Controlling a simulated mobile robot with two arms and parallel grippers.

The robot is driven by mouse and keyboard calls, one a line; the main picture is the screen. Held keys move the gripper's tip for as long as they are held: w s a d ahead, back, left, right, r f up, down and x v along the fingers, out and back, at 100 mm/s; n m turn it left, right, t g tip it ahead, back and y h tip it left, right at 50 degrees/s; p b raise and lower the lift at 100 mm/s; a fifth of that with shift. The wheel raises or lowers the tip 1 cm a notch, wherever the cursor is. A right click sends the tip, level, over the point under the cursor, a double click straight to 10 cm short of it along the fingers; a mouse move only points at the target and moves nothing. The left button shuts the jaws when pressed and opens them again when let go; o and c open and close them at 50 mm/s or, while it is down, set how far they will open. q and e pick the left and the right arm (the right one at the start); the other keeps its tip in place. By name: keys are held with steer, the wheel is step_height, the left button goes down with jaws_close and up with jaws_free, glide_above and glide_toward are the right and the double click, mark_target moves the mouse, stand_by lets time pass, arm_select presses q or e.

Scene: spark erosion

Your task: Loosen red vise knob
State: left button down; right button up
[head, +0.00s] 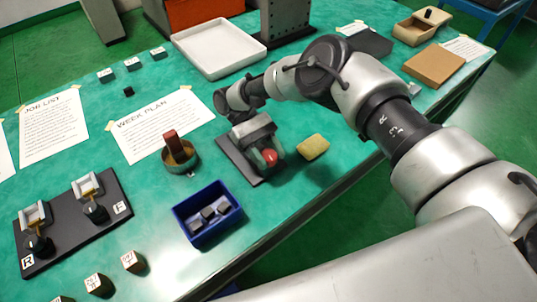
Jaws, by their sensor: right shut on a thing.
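The red vise knob (270,157) shows at the front of a small grey vise on a dark base plate (238,158), in the middle of the bench. My right arm reaches in from the right, and my right gripper (268,152) is at the vise, with its fingers shut on the red knob. The gripper and wrist hide much of the vise, so I cannot see its jaws or what they hold. My left gripper is not in view.
A yellow sponge (313,147) lies right of the vise. A white tray (218,72) is behind. The bench's front edge is close.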

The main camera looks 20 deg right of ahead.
mark_target(269, 154)
steer(key=shift+n+t+h, duration=0.4)
steer(key=shift+n+h, duration=0.6)
steer(key=o, duration=0.9)
steer(key=shift+o, duration=0.2)
steer(key=shift+r, duration=0.1)
step_height(269, 154, up, 4)
steer(key=shift+f+p, duration=0.1)
steer(key=shift+p, duration=0.35)
steer(key=s+d+r+p, duration=0.1)
steer(key=s+d+r, duration=0.6)
steer(key=s+d, duration=0.1)
steer(key=shift+s, duration=0.3)
